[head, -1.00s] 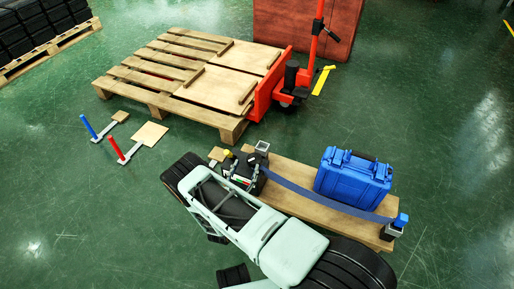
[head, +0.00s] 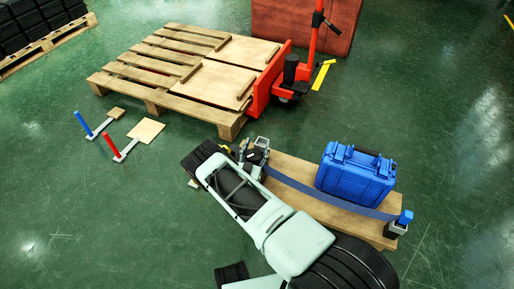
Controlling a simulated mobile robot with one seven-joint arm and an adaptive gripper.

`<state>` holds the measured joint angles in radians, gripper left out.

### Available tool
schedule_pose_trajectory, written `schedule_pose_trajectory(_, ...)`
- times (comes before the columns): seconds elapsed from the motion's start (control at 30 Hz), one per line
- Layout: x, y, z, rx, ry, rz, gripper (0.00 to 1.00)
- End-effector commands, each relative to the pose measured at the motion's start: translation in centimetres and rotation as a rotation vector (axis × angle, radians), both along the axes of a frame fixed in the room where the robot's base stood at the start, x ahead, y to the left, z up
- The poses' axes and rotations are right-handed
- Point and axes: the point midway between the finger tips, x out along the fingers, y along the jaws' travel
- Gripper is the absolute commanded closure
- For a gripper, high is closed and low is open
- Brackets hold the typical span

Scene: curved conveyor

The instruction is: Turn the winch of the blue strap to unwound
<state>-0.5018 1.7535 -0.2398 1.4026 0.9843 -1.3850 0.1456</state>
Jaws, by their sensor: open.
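A blue strap (head: 320,194) runs along a wooden board (head: 279,162), in front of a blue hard case (head: 355,174). At its right end is a blue and dark fitting (head: 400,222). At its left end is a grey metal fitting (head: 261,144), partly hidden by my arm. My gripper (head: 248,153) is at this left end, small and partly behind my arm's wrist. Its fingers are open; I cannot tell whether they touch the fitting. I cannot tell which end fitting is the winch.
A wooden pallet (head: 165,98) sits on a red pallet jack (head: 262,92) behind. A blue-handled tool (head: 84,124) and a red-handled tool (head: 112,145) lie on the green floor at left, beside small wooden plates. Open floor is at front left and right.

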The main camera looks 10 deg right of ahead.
Motion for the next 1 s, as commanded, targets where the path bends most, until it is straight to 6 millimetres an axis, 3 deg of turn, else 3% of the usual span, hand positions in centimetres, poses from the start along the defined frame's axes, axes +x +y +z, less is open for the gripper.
schedule_pose_trajectory(0.3,0.3,-0.09,0.04,0.001,0.0,0.001,0.48)
schedule_pose_trajectory(0.67,0.25,-0.06,0.01,0.001,0.0,0.001,0.87)
schedule_pose_trajectory(1.0,0.08,0.05,-0.08,0.002,0.001,0.001,0.94)
